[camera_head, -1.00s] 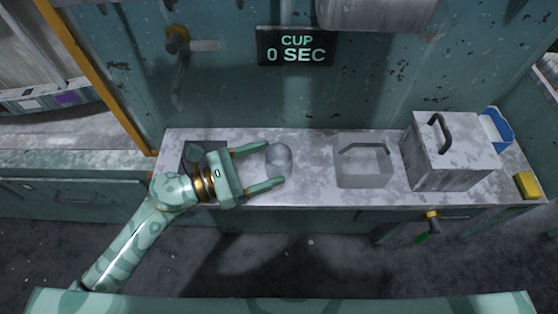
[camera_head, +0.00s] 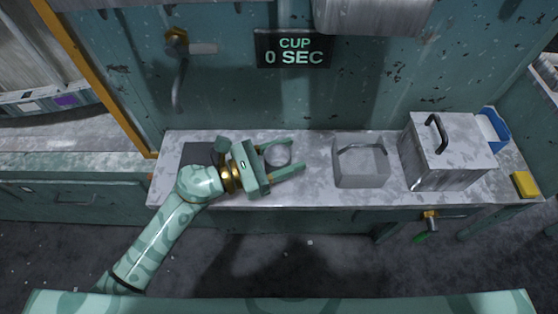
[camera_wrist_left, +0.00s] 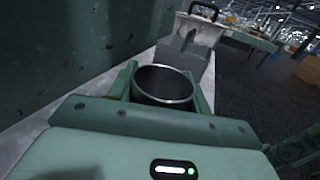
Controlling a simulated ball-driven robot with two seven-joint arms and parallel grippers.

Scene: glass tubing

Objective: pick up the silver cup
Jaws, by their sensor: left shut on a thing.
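The silver cup (camera_head: 277,154) stands upright on the grey counter, between the fingers of my left gripper (camera_head: 288,158). In the left wrist view the cup (camera_wrist_left: 164,84) shows its round open rim and dark inside, with a green finger on each side of it. My left gripper (camera_wrist_left: 165,88) is shut on the cup. The cup's lower part is hidden behind the gripper. I cannot tell whether its base is lifted off the counter. My right gripper is not in view.
A grey open box with a handle (camera_head: 360,170) stands right of the cup. Further right are a larger metal box (camera_head: 445,160), a blue container (camera_head: 496,128) and a yellow block (camera_head: 525,185). A teal wall with a "CUP 0 SEC" sign (camera_head: 294,49) rises behind the counter (camera_head: 310,190).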

